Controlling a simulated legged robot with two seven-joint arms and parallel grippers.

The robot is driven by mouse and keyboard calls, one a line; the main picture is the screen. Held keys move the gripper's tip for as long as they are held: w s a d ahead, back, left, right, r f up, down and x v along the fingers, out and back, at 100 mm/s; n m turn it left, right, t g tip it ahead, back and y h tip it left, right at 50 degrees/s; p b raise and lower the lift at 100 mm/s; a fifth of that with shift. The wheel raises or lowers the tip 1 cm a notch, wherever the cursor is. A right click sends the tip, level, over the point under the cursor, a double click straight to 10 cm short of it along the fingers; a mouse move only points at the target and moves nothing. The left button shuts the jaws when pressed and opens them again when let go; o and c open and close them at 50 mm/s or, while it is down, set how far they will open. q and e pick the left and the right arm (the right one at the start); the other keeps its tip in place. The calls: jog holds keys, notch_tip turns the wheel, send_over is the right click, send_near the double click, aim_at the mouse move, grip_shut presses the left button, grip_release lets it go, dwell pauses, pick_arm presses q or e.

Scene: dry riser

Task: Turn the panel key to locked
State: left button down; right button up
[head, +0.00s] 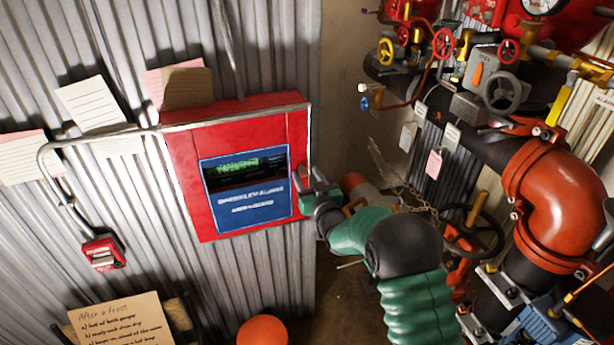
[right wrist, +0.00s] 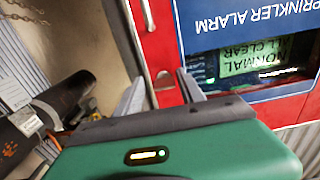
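The red alarm panel (head: 185,170) hangs on the corrugated wall, with a blue face (head: 247,205) and a lit green display (head: 238,166). In the right wrist view the panel (right wrist: 160,40) appears upside down, its display reading NORMAL, ALL CLEAR. A small grey metal piece (right wrist: 163,79), perhaps the key, shows on the red front between my fingers; its turn position is unclear. My right gripper (head: 308,186) is at the panel's right edge. In the right wrist view the right gripper (right wrist: 161,92) has its fingers apart, one each side of that piece. My left gripper is not in view.
Red and black pipes (head: 550,190) with valves and handwheels (head: 475,235) crowd the right side. A red call box (head: 103,254) joins the panel by grey conduit (head: 52,165). Paper notes hang on the wall. An orange rounded thing (head: 262,331) stands low in front.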

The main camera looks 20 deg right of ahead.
jog(key=shift+c, duration=2.3)
jog(key=shift+a+r, duration=0.2)
jog(key=shift+a, duration=0.2)
grip_shut()
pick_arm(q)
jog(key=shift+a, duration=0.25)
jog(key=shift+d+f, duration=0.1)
pick_arm(e)
jog(key=shift+d, duration=0.15)
